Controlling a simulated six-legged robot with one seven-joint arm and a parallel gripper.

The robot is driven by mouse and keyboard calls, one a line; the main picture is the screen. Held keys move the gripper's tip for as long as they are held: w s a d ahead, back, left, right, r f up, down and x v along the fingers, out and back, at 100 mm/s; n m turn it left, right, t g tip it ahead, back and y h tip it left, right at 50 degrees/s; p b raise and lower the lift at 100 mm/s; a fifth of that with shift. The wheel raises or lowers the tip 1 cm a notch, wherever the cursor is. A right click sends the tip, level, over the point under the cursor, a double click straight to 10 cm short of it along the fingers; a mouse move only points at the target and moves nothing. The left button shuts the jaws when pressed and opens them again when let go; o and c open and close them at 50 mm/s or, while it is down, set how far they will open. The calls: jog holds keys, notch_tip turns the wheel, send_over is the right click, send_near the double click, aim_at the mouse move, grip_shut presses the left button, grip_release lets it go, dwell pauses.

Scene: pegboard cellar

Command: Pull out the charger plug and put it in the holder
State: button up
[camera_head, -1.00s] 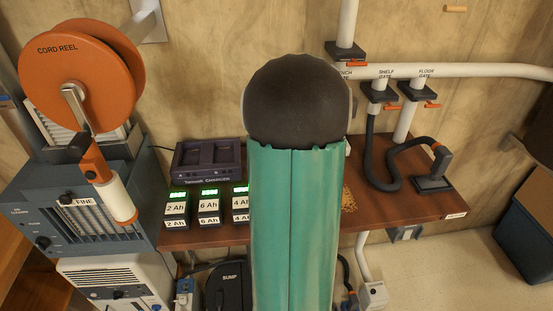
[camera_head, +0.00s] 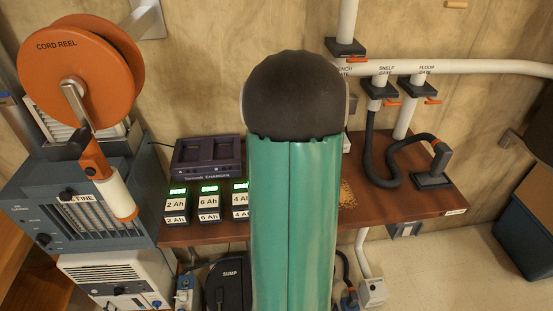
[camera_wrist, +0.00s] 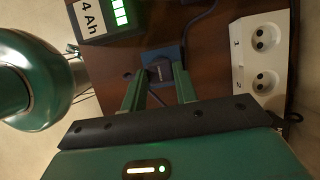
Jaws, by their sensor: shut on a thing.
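In the wrist view my gripper (camera_wrist: 160,78) is shut on the dark charger plug (camera_wrist: 160,70), which sits between its two green fingers. A dark blue holder (camera_wrist: 173,52) shows around and behind the plug; I cannot tell whether the plug is inside it or just above it. A dark cord (camera_wrist: 204,22) runs from near the plug toward the top right. The white socket strip (camera_wrist: 262,58) stands to the right, with sockets 1 and 2 both empty. In the head view my arm hides the gripper, plug and holder.
The charger (camera_head: 208,158) stands at the back of the brown bench (camera_head: 400,208). Several battery packs with green displays stand in front of it, including a 4 Ah pack (camera_wrist: 95,18) close to the left finger. A grey hose (camera_head: 385,165) lies on the right.

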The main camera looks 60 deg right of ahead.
jog(key=shift+f, duration=1.2)
dwell(1.6)
dwell(0.5)
jog(key=o, duration=1.6)
jog(key=shift+r, duration=0.1)
jog(key=shift+o, duration=0.2)
jog(key=shift+r, duration=0.15)
jog(key=shift+r, duration=3.35)
jog(key=shift+a, duration=0.1)
